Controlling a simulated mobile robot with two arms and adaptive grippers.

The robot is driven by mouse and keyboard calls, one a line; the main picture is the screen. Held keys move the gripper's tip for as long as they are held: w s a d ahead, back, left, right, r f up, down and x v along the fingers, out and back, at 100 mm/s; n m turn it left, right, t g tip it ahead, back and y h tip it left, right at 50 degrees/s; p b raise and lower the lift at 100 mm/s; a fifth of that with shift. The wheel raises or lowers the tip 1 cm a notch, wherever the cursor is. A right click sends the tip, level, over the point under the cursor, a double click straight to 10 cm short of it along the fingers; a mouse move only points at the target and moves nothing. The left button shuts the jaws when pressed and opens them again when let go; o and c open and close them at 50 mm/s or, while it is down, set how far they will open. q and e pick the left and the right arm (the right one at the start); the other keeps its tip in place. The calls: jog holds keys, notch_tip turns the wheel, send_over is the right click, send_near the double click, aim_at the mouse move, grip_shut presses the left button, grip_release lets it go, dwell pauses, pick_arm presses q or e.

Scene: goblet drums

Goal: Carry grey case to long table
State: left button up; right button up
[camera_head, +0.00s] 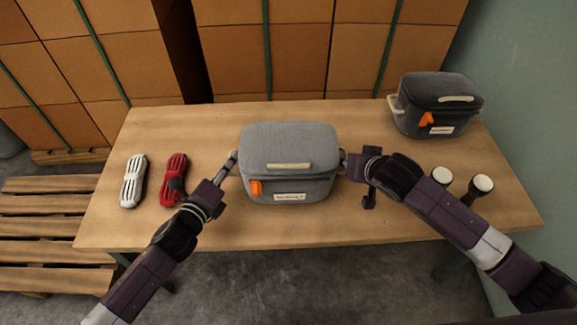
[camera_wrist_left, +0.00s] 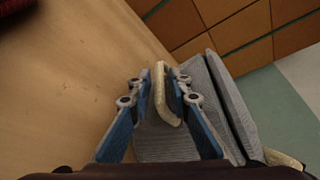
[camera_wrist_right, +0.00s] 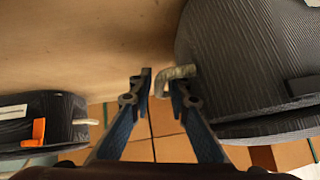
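The grey case (camera_head: 290,150) stands upright on the wooden table (camera_head: 350,225), with a pale front handle, an orange tag and a white label. My left gripper (camera_head: 231,162) is at its left side. In the left wrist view, the fingers (camera_wrist_left: 160,78) close around the pale side handle (camera_wrist_left: 160,100) of the case. My right gripper (camera_head: 352,166) is at its right side. In the right wrist view, the fingers (camera_wrist_right: 160,80) close around the other side handle (camera_wrist_right: 180,71). Whether the case rests fully on the table is hard to tell. No second table shows.
A darker case (camera_head: 436,105) stands at the back right. White rope (camera_head: 132,182) and red rope (camera_head: 174,178) lie on the left, the red one close to my left gripper. Stacked boxes (camera_head: 300,50) and a pallet (camera_head: 50,235) surround the table.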

pick_arm(q)
jog(key=shift+c, duration=0.4)
pick_arm(e)
jog(key=shift+c, duration=0.5)
pick_arm(q)
grip_shut()
pick_arm(e)
grip_shut()
jog(key=shift+d, duration=0.1)
pick_arm(q)
jog(key=shift+r, duration=0.15)
pick_arm(e)
jog(key=shift+r, duration=0.15)
